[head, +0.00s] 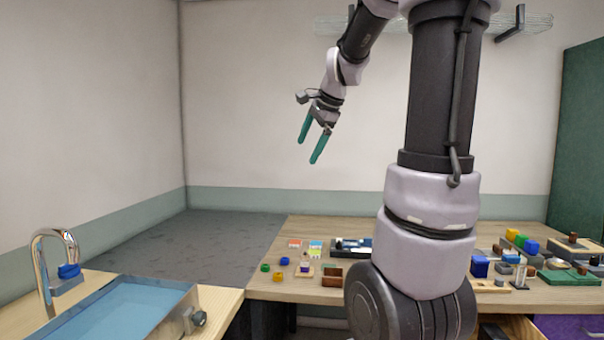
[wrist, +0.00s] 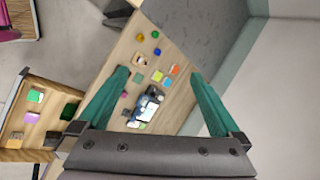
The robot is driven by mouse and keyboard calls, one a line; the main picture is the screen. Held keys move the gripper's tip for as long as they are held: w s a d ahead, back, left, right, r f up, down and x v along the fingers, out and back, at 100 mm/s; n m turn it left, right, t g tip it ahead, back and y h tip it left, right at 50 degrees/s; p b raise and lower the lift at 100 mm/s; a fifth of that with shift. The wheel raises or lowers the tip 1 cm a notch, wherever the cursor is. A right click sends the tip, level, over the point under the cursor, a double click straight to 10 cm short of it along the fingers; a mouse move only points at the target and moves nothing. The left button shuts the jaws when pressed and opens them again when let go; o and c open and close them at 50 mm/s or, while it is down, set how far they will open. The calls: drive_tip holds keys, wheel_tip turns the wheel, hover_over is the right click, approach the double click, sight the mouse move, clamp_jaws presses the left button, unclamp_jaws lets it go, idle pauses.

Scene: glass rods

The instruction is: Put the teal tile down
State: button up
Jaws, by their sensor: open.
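My gripper (head: 308,150) is raised high above the table in the head view, with its two green fingers spread apart and nothing between them. In the wrist view my gripper (wrist: 158,76) is also open and empty, with the table far below. A small group of coloured tiles (head: 316,244) lies flat on the table at its back left. The same group of tiles (wrist: 166,80) shows between the fingers in the wrist view, well beyond them. One tile there looks light blue to teal, but it is too small to be sure of.
The wooden table (head: 265,288) carries many small objects. A green ring (head: 265,267) and a brown box (head: 332,276) stand near its left end. A sink (head: 130,306) with a tap (head: 42,262) is at the left. An open drawer (wrist: 40,117) holds more tiles.

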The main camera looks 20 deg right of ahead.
drive_tip(key=s+a+f+n, duration=0.2)
drive_tip(key=s+a+n, duration=0.3)
drive_tip(key=s, duration=0.5)
drive_tip(key=s+a+f+n, duration=0.2)
drive_tip(key=s+a+n, duration=0.4)
drive_tip(key=s+n, duration=0.2)
drive_tip(key=shift+s+t, duration=0.3)
drive_tip(key=shift+s, duration=0.85)
drive_tip(key=shift+f, duration=0.1)
